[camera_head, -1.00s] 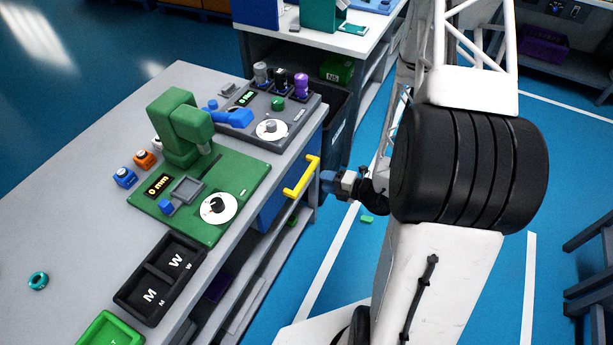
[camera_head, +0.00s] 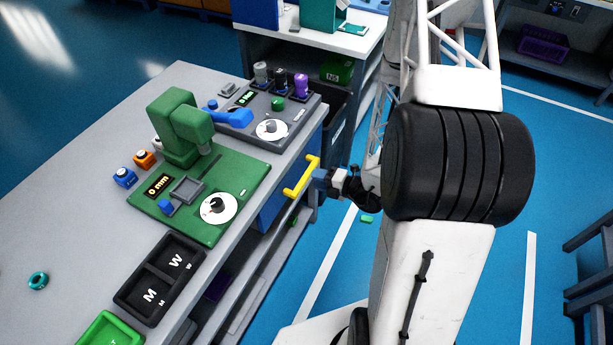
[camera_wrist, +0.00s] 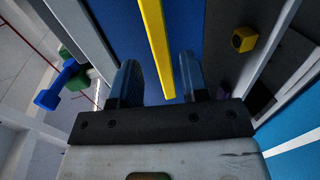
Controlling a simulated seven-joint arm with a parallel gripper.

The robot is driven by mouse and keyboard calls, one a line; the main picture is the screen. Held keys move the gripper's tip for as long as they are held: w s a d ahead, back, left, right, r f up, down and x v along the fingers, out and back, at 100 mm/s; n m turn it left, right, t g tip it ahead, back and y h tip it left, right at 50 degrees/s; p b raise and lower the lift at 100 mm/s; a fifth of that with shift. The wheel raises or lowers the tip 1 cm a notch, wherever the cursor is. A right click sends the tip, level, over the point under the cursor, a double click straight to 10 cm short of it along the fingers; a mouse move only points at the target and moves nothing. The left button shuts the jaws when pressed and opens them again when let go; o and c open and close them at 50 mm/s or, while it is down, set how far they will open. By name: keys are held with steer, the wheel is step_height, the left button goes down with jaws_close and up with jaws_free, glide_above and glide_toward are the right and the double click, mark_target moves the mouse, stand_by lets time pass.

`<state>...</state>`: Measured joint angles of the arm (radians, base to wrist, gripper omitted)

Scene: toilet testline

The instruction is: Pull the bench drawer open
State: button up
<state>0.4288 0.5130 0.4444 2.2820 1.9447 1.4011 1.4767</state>
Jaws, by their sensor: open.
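The bench drawer (camera_head: 272,203) has a blue front under the bench top, and it looks shut. Its yellow bar handle (camera_head: 302,177) sticks out from the front. My gripper (camera_head: 316,179) is at the handle from the right, close to its bar. In the wrist view the drawer front (camera_wrist: 112,22) fills the upper middle. The yellow handle (camera_wrist: 158,50) runs down between the two blue fingers of my gripper (camera_wrist: 160,82). The fingers are apart, with gaps on both sides of the handle. Whether the fingertips reach past the bar is hard to tell.
On the bench (camera_head: 90,150) stand a green test station (camera_head: 225,180) and a grey station (camera_head: 300,112) with knobs. A black tray (camera_head: 160,278) lies nearer. A dark bin (camera_head: 340,105) stands behind the drawer.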

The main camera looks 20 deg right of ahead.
mark_target(306, 175)
steer(key=shift+x, duration=2.4)
steer(key=shift+c, duration=0.3)
jaws_close()
